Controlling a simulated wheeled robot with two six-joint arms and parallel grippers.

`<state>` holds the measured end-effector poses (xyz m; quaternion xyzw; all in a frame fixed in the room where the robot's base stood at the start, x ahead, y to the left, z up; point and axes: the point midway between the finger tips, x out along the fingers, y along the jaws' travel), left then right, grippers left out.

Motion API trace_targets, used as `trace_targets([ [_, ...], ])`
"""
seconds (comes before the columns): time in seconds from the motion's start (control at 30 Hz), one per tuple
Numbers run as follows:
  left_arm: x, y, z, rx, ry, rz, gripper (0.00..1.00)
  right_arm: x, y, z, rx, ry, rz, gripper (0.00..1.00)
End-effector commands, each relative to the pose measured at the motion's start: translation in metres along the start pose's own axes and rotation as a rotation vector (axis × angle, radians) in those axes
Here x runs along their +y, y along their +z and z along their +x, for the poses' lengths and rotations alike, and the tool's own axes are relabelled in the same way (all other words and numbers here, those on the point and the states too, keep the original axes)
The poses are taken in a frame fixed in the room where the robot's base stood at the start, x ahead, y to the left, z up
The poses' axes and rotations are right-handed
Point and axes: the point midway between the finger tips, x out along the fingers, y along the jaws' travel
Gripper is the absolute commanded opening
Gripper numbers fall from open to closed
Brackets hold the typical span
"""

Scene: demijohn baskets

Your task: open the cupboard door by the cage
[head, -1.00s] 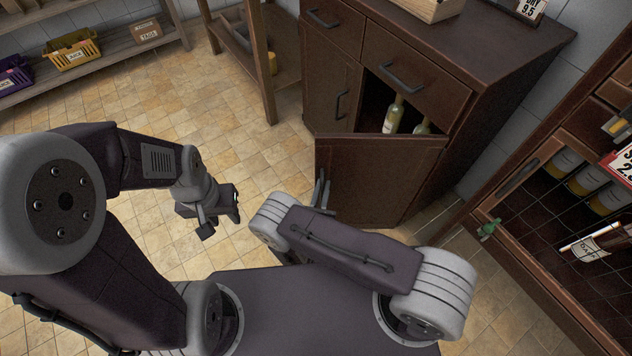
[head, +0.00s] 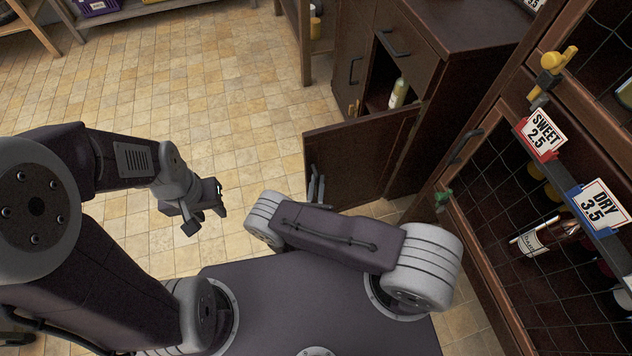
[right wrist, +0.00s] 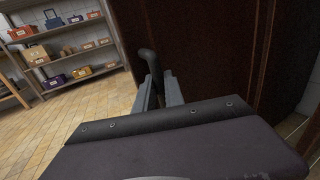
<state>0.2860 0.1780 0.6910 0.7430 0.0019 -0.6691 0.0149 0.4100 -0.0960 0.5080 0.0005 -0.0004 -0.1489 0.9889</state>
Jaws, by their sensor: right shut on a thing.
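The dark brown cupboard door (head: 358,158) stands ajar, swung out from the cupboard (head: 425,75) and hinged on the side by the wire-mesh cage (head: 500,225). My right gripper (head: 316,187) is at the door's free side, partly hidden behind my forearm. In the right wrist view its fingers (right wrist: 160,92) are closed around the dark door handle (right wrist: 150,64), close to the door's face. My left gripper (head: 205,213) hangs over the floor to the left, empty, with its fingers apart.
A pale bottle (head: 398,93) stands inside the cupboard opening. The tiled floor (head: 230,100) at left is clear.

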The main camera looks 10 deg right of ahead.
Motion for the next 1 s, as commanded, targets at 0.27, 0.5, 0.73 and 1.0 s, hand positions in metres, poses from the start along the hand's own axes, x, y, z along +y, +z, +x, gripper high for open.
trace_targets([
  [0.27, 0.0, -0.0002, -0.0009, 0.0, 0.0, 0.0, 0.36, -0.0032, 0.0004, 0.0008, -0.001, -0.009, -0.001, 0.0],
  [0.5, 0.0, -0.0001, -0.0008, 0.0, 0.0, 0.0, 0.36, -0.0037, 0.0002, 0.0008, -0.001, -0.01, -0.002, 0.0],
  [0.73, 0.0, -0.0001, -0.0008, 0.0, 0.0, 0.0, 0.36, -0.0033, 0.0001, 0.0007, -0.001, -0.009, -0.002, 0.35],
  [1.0, 0.0001, -0.0004, -0.0038, 0.0, 0.0, 0.0, 0.36, -0.0014, 0.0038, 0.0006, -0.001, -0.008, -0.001, 0.35],
])
